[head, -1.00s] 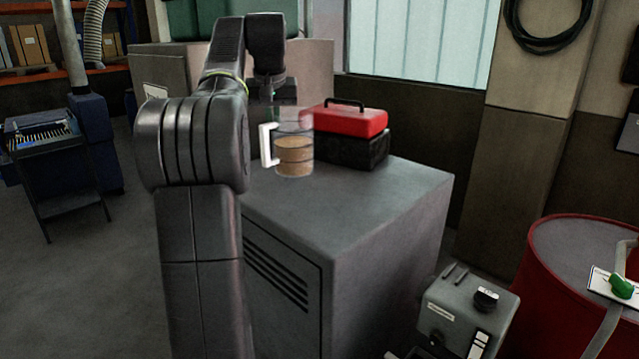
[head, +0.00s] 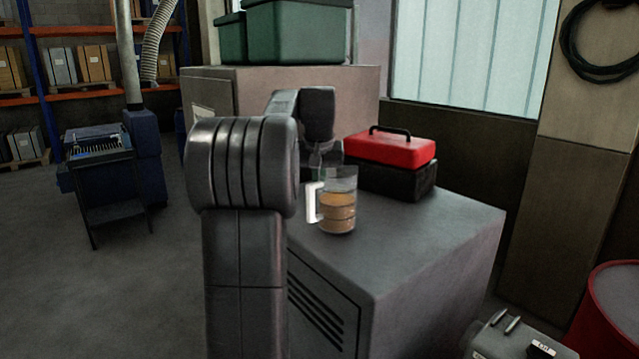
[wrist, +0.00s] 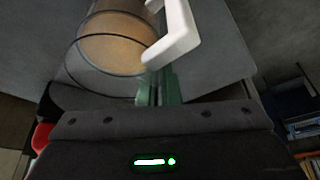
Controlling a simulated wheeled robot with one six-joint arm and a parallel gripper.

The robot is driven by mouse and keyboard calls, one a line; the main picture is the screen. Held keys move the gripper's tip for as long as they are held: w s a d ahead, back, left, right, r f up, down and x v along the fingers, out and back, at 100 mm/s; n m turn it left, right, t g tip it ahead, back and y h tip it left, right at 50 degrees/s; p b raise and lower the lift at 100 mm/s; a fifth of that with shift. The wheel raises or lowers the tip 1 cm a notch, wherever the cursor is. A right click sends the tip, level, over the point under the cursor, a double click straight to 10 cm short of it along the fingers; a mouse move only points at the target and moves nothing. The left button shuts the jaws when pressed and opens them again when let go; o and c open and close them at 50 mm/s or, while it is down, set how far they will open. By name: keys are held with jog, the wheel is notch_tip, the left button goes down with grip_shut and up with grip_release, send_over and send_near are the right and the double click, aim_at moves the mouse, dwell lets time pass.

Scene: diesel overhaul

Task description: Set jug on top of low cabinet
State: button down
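The jug (head: 338,212) is clear, with amber-brown contents and a white handle. It is upright over the left part of the grey low cabinet's top (head: 430,225). I cannot tell whether its base touches the top. My gripper (head: 325,160) is at the jug's far side in the head view, partly hidden by the jug and my arm. In the wrist view the jug (wrist: 112,45) and its handle (wrist: 180,32) are right at the green fingertips (wrist: 157,88). The fingers are close together and appear shut on the jug near the handle.
A red-lidded toolbox (head: 392,150) stands on the cabinet just behind and right of the jug. Green bins (head: 300,35) sit on a taller cabinet behind. The right front of the cabinet top is clear. A red drum (head: 612,310) and grey machine (head: 515,340) are at lower right.

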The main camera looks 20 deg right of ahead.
jog(key=shift+f, duration=0.4)
jog(key=c, duration=1.6)
grip_release()
jog(key=shift+f, duration=0.15)
jog(key=b+v, duration=0.1)
jog(key=v, duration=1.1)
jog(key=shift+a, duration=0.1)
